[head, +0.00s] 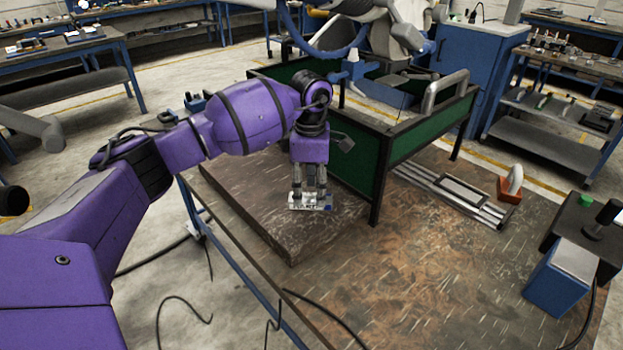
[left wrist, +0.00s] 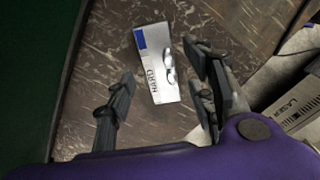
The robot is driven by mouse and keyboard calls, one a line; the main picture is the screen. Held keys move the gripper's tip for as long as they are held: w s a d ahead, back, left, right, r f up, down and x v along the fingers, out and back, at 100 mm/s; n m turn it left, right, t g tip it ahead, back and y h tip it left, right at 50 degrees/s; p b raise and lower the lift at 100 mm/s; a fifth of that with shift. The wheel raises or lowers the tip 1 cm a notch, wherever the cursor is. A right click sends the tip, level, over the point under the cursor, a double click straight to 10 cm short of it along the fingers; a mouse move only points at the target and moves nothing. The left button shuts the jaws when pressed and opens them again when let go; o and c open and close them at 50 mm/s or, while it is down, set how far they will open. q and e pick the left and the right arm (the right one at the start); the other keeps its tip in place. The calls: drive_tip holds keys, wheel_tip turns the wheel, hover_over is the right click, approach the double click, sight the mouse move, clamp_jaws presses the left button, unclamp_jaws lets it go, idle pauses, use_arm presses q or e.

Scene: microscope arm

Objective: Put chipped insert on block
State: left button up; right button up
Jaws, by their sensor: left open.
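A white block (left wrist: 154,83) with a blue end and the print "HARD" lies on the brown slab in the left wrist view. A small shiny piece (left wrist: 168,60), which may be the chipped insert, rests on its face. My left gripper (left wrist: 159,62) is open, with one finger on each side of the block and a gap on both sides. In the head view the left gripper (head: 310,193) points down over the block (head: 327,206), largely covering it. The insert cannot be made out there. My right gripper is not in view.
A green-walled bin (head: 418,150) stands close behind and right of the left gripper. A metal rail frame (head: 452,191), an orange-based object (head: 510,188) and a blue box (head: 558,278) are on the table to the right. The slab (head: 265,212) is clear in front.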

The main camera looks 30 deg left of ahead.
sight(311, 198)
use_arm(q)
wheel_tip(311, 198, up, 10)
idle(0.3)
idle(0.4)
drive_tip(key=shift+d, duration=0.1)
